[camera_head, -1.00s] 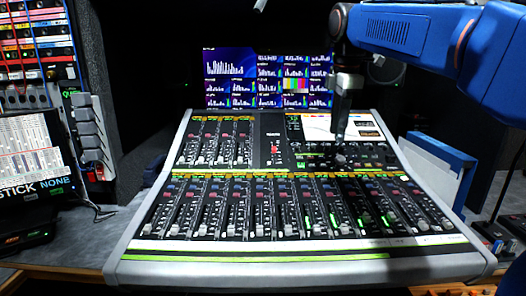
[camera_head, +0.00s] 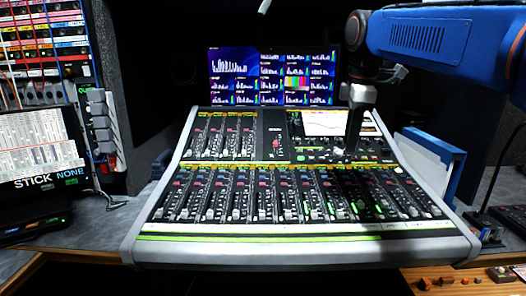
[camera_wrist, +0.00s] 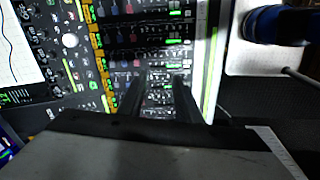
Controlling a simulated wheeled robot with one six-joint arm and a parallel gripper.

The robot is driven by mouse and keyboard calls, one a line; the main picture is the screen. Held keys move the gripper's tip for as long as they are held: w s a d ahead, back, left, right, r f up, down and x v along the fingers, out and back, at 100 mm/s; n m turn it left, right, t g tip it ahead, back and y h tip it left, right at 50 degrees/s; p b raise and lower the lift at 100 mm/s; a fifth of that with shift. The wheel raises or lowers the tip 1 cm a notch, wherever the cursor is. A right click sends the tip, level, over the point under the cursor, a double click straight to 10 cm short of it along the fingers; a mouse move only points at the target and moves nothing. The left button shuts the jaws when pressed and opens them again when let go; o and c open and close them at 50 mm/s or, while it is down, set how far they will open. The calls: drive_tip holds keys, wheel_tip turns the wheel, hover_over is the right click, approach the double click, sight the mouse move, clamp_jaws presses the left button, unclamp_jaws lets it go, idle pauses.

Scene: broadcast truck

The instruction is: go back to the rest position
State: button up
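My gripper (camera_head: 352,143) hangs pointing down over the right part of the mixing console (camera_head: 135,245), near the console's small screen. Its dark body hides part of the controls there. In the wrist view two dark fingers (camera_wrist: 161,90) stand apart with console controls visible between them, so it is open and empty. Whether the fingertips touch the console cannot be told. My blue arm comes in from the upper right.
A wide monitor (camera_head: 230,65) stands behind the console. A screen reading "STICK NONE" (camera_head: 45,150) and a patch rack (camera_head: 45,35) are at left. A blue and white upright item (camera_head: 430,160) stands close at the console's right. Open air lies above the console's left half.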

drive_tip(key=s+d+f+m+t, duration=0.1)
drive_tip(key=s+d+f+m, duration=0.2)
drive_tip(key=s+f+m, duration=0.4)
drive_tip(key=s+d+f+m+t, duration=0.1)
drive_tip(key=s+d+f+m, duration=0.2)
drive_tip(key=s+f+m, duration=0.5)
drive_tip(key=s+f, duration=1.1)
drive_tip(key=f, duration=0.1)
drive_tip(key=shift+s+d+f+m+t, duration=0.2)
drive_tip(key=shift+d+f+m+t, duration=0.1)
drive_tip(key=shift+f+t, duration=0.1)
